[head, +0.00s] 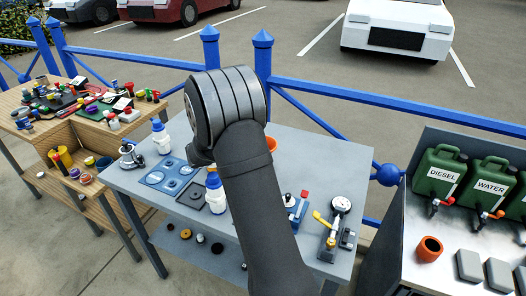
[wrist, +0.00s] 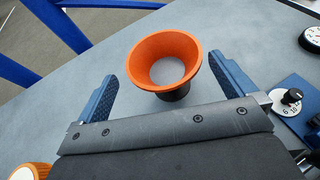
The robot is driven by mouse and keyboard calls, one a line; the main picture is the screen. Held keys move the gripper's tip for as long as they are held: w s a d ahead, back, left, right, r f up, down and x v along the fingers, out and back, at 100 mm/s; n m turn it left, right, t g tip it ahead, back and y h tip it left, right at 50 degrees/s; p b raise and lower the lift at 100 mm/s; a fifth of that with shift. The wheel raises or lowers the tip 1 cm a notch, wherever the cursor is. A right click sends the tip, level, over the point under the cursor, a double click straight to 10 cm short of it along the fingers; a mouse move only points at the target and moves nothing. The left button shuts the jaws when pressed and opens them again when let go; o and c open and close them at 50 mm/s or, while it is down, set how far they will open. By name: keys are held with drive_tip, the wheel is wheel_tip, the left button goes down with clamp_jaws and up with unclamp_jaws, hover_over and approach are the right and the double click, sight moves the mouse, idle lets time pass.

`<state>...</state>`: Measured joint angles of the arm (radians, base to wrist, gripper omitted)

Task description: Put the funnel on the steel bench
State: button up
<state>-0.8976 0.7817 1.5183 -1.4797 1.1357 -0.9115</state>
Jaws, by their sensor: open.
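The orange funnel (wrist: 190,52) stands wide mouth up on the grey tabletop in the wrist view, with a black part beneath it. In the head view only a small orange piece (head: 271,143) shows beside my arm. My gripper (wrist: 163,68) is open, its two blue fingers on either side of the funnel, with a visible gap at the left finger; whether the right finger touches cannot be told. My arm hides the gripper in the head view. A metal-grey bench (head: 395,240) stands at the right, separate from the grey table (head: 340,160) under the funnel.
The right bench holds green jerrycans (head: 440,170), an orange cup-like piece (head: 430,248) and grey blocks (head: 470,265). Bottles (head: 160,138), a blue plate (head: 170,178) and a gauge (head: 340,205) crowd the grey table. A blue railing (head: 330,92) runs behind.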

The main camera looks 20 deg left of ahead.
drive_tip(key=x, duration=0.5)
drive_tip(key=shift+w+d+f, duration=0.2)
drive_tip(key=shift+d, duration=0.1)
drive_tip(key=c, duration=0.8)
drive_tip(key=shift+r, duration=0.15)
drive_tip(key=r, duration=0.4)
drive_tip(key=shift+d+r, duration=0.25)
drive_tip(key=shift+d, duration=0.05)
drive_tip(key=d+r, duration=0.6)
drive_tip(key=d, duration=0.5)
drive_tip(key=w+d+f, duration=0.2)
drive_tip(key=d, duration=0.6)
drive_tip(key=w+d+f, duration=0.1)
drive_tip(key=d, duration=0.8)
drive_tip(key=shift+n+y, duration=0.5)
drive_tip(key=shift+y, duration=0.1)
drive_tip(key=shift+s+d+f, duration=0.6)
drive_tip(key=shift+d+f, duration=0.55)
drive_tip(key=shift+d, duration=0.85)
drive_tip(key=shift+s+d+f, duration=0.6)
drive_tip(key=shift+d+f, duration=0.5)
drive_tip(key=shift+d, duration=0.9)
drive_tip(key=shift+s+d+f, duration=0.65)
drive_tip(key=shift+d+f, duration=0.5)
drive_tip(key=shift+d, duration=0.85)
